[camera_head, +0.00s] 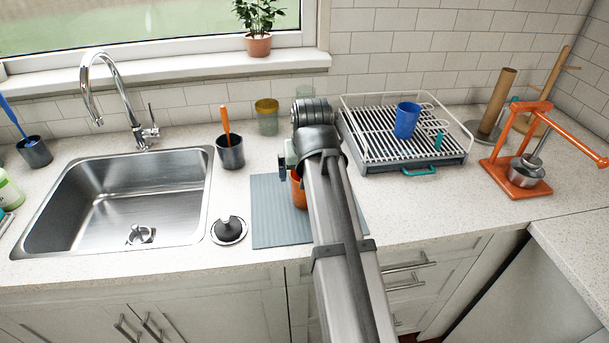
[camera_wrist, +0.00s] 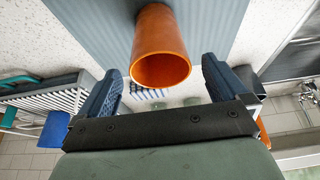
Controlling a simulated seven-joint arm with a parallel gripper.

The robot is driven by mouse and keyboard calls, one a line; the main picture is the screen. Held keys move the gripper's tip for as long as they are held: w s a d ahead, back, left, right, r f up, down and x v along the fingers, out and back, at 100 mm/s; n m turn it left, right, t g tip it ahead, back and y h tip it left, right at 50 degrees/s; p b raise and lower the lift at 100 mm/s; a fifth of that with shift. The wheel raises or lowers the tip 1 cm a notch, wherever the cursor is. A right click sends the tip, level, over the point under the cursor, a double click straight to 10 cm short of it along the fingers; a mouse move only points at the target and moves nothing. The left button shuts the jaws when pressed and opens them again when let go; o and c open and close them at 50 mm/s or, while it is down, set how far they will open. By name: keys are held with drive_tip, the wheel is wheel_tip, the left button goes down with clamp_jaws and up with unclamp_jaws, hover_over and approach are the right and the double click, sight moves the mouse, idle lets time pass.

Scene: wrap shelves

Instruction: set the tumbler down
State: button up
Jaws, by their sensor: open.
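The orange tumbler (camera_head: 299,190) stands on the grey-blue ribbed mat (camera_head: 268,225) in the head view, partly hidden behind my arm. In the wrist view the tumbler (camera_wrist: 160,45) shows its open mouth toward the camera, with the ribbed mat (camera_wrist: 85,25) behind it. My gripper (camera_wrist: 162,72) is open, with one dark blue finger on each side of the tumbler. Gaps show between the tumbler and both fingers. In the head view my arm mostly hides the gripper.
A dish rack (camera_head: 375,150) with a blue cup (camera_head: 406,120) stands to the right. A black cup with an orange handle (camera_head: 230,152), a sink stopper (camera_head: 229,230) and the sink (camera_head: 125,195) lie to the left. Jars (camera_head: 267,117) stand near the back wall.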

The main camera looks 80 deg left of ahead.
drive_tip(key=v, duration=0.9)
drive_tip(key=shift+w+f, duration=0.1)
drive_tip(key=shift+w, duration=0.05)
